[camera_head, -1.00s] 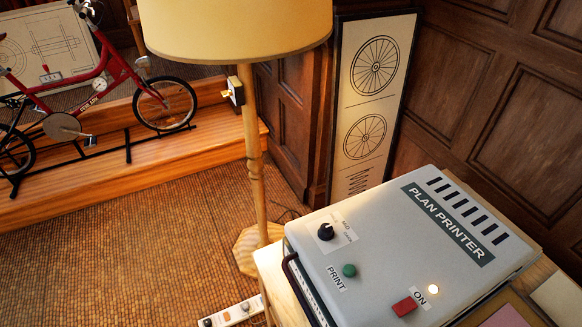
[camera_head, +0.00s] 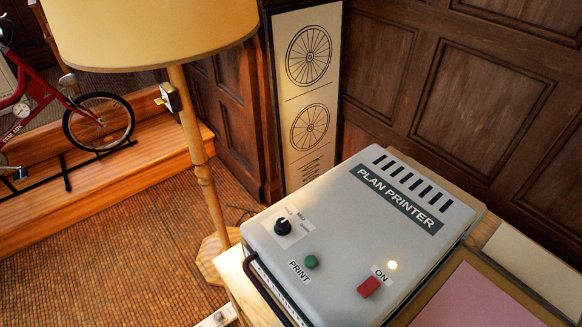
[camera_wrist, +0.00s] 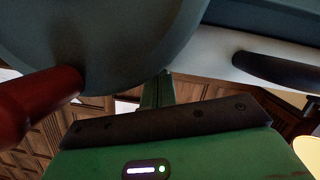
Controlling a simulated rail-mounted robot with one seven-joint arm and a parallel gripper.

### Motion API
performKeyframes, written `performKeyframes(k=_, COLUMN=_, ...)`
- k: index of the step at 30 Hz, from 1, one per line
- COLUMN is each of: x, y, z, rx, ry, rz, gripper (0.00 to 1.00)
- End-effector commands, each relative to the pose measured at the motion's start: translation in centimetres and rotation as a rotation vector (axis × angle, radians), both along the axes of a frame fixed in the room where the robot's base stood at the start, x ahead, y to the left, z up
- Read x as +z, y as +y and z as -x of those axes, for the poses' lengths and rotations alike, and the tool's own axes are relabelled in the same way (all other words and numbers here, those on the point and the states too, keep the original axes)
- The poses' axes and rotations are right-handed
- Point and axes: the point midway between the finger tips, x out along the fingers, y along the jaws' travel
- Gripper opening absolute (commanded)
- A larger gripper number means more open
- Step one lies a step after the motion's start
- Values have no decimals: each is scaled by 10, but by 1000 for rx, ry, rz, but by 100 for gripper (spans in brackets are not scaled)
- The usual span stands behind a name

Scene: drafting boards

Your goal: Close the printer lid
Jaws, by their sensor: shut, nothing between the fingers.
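The grey plan printer (camera_head: 340,230) sits on a wooden table at the lower right of the head view. Its flat top carries a "PLAN PRINTER" label, dark slots, a black dial, a green PRINT button, a red switch and a lit lamp by the ON label. A dark bar handle (camera_head: 262,292) runs along its left front edge. No raised lid shows in the head view; the front face is mostly hidden, so I cannot tell how the lid stands. My gripper is not in the head view, and I cannot make out its fingertips in the wrist view.
A floor lamp (camera_head: 192,150) with a wide yellow shade stands left of the printer. A pink sheet (camera_head: 478,298) lies on the right. A red bicycle (camera_head: 60,110) stands on a wooden step at the far left. A framed wheel drawing (camera_head: 307,90) leans against the wall.

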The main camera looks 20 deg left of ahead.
Motion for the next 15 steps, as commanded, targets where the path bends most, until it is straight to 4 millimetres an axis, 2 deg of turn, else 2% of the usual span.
performKeyframes(k=1, x=19, y=0, z=0, rx=-1, ry=-1, rz=0, gripper=0)
performKeyframes(k=4, x=52, y=1, z=0, rx=0, ry=-12, rz=0, gripper=0)
performKeyframes(k=5, x=42, y=8, z=10, rx=5, ry=-8, rz=1, gripper=0)
performKeyframes(k=9, x=51, y=27, z=43, rx=5, ry=-12, rz=2, gripper=0)
performKeyframes(k=15, x=60, y=45, z=74, rx=4, ry=-16, rz=3, gripper=0)
